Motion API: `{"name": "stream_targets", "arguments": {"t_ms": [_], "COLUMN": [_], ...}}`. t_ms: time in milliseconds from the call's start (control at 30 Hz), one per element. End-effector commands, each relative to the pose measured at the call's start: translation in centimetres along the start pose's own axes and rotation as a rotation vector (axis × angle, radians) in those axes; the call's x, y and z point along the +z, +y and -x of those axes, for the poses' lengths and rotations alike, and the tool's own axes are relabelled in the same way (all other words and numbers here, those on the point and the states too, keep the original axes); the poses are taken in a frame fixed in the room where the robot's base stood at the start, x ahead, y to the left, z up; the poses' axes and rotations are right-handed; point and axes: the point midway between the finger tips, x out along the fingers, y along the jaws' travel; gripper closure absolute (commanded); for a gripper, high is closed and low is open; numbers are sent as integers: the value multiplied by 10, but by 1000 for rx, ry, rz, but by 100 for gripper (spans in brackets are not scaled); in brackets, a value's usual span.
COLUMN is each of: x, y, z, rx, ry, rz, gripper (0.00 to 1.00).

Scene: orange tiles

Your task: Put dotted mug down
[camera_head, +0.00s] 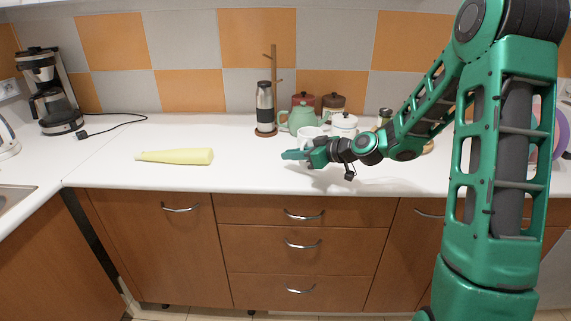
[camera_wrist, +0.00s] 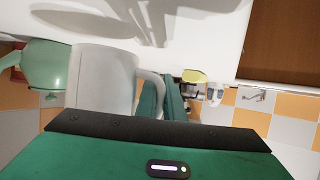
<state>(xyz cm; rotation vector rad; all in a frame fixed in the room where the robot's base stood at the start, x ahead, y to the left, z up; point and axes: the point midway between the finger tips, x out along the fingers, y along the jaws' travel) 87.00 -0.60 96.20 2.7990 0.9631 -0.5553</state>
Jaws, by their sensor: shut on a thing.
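A plain pale grey-white mug (camera_wrist: 102,82) fills the left of the wrist view, its handle (camera_wrist: 151,88) towards the fingers. No dots show on the side that I see. In the head view the mug (camera_head: 306,132) shows only in part, behind my gripper. My gripper (camera_head: 294,155) reaches out over the white counter (camera_head: 240,175), fingers pointing left. In the wrist view the green fingers (camera_wrist: 163,103) are shut at the mug's handle. The shadows on the counter lie apart from the gripper, so the mug appears to be held above it.
A green teapot (camera_head: 299,116), white lidded pot (camera_head: 344,125) and dark canisters (camera_head: 333,102) stand close behind the mug. A pale yellow tapered object (camera_head: 176,156) lies farther left. The counter between it and my gripper is clear.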

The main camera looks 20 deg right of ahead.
Motion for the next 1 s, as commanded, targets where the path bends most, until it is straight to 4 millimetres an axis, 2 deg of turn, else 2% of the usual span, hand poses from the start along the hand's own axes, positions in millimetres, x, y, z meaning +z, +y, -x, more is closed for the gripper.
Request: {"name": "stream_targets", "arguments": {"t_ms": [167,533,567,600,633,1000], "x": [21,25,25,25,25,23], "y": [0,0,-1,-1,-1,0], "z": [-9,-10,-10,-10,-10,-7], "rx": [-1,0,0,0,0,1], "ry": [0,1,0,0,0,-1], "rz": [-3,0,0,0,0,0], "gripper": [100,100,85,75,73,73]}}
